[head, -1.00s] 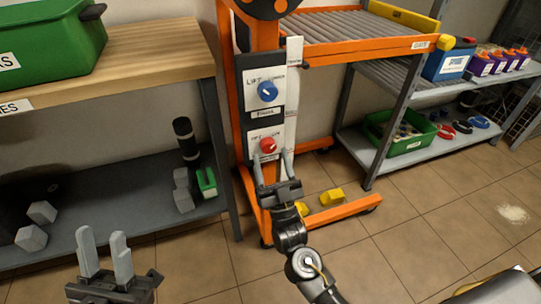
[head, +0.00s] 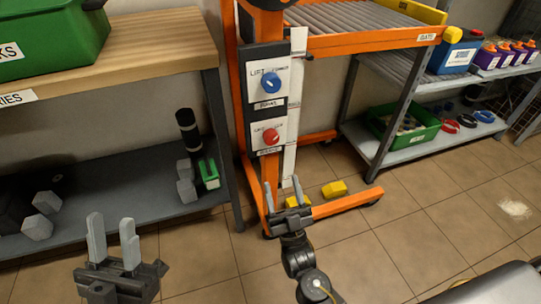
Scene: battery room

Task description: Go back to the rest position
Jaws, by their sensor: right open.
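My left gripper (head: 113,243) is at the lower left, in front of the lower shelf, with its two fingers apart and nothing between them. My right gripper (head: 283,196) is open and empty, low in front of the orange lift frame (head: 242,100). It is below the control panel (head: 266,105) and apart from its knobs. The panel carries a blue knob (head: 270,82) above and a red knob (head: 270,137) below.
A wooden-topped bench (head: 160,52) with a green bin (head: 45,35) stands at the left. Grey blocks (head: 38,227) lie on its lower shelf. Yellow chocks (head: 334,189) sit on the floor by the lift's orange leg. A green crate (head: 410,138) is on the right rack. Tiled floor at right is mostly clear.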

